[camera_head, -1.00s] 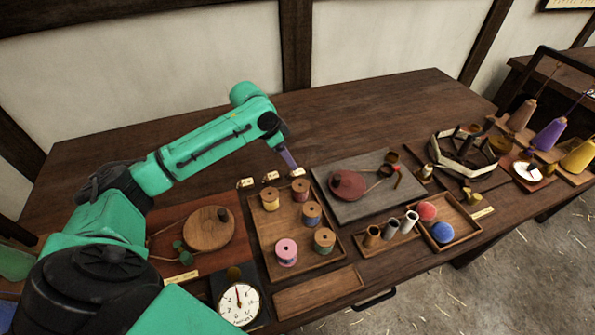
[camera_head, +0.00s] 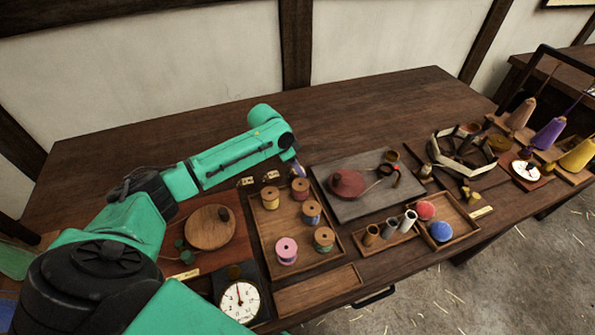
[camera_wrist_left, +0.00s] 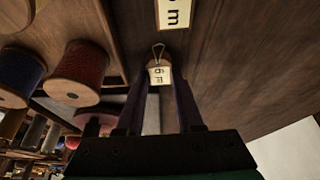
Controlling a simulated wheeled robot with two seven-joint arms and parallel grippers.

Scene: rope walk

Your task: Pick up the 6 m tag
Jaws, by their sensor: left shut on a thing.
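The 6 m tag (camera_wrist_left: 159,75) is a small pale tag with a wire loop at its top, seen between the fingers of my left gripper (camera_wrist_left: 160,88) in the left wrist view. The gripper is shut on it. In the head view my left gripper (camera_head: 298,168) points down at the back edge of the spool tray, and its fingers largely hide the tag. I cannot tell whether the tag is clear of the table. Another tag (camera_wrist_left: 174,12) with an "m" lies beyond it. My right gripper is not in view.
Two other tags (camera_head: 247,181) (camera_head: 271,176) lie left of the gripper, behind the spool tray (camera_head: 278,254) with several thread spools. A grey slab (camera_head: 350,209) with a red disc is to the right. The back of the table (camera_head: 370,110) is bare.

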